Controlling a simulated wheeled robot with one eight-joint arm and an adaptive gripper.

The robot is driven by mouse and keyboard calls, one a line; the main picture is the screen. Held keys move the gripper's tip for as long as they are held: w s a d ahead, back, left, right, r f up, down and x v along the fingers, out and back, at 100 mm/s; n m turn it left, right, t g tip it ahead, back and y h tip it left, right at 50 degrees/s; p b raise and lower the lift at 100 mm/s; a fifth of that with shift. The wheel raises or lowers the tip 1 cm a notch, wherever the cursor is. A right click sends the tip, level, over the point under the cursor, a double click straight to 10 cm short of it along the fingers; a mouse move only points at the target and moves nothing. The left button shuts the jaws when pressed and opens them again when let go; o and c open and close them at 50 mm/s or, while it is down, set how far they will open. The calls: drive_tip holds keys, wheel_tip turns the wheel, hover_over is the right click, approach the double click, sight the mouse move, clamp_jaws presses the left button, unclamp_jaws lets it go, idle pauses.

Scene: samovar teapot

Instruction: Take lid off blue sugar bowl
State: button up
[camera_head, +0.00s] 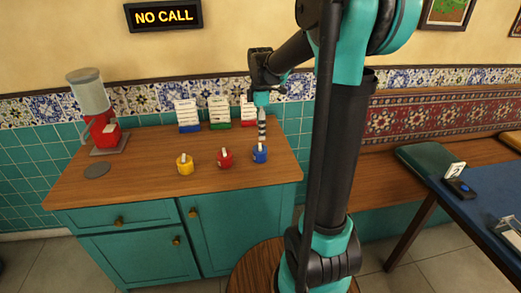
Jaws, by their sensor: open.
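The blue sugar bowl (260,154) stands upright on the right part of the wooden cabinet top. A small pale part shows on its top, which looks like the lid's knob. My gripper (262,138) points straight down directly above or just behind the blue bowl, its tips close to the lid. The gripper is open and holds nothing that I can see. The small size of the view hides whether the tips touch the lid.
A red bowl (225,158) and a yellow bowl (184,164) stand to the left. Cards (219,112) stand behind. A red dispenser (103,130) and grey disc (97,170) are at far left. The cabinet top (140,175) is clear between.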

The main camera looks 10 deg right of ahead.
sight(260, 145)
wheel_tip(260, 145, down, 3)
drive_tip(key=shift+r, duration=0.2)
drive_tip(key=f, duration=0.4)
drive_tip(key=shift+w, duration=0.4)
drive_tip(key=shift+f, duration=0.6)
drive_tip(key=shift+c, duration=0.3)
drive_tip(key=c, duration=1.1)
drive_tip(key=shift+r, duration=0.1)
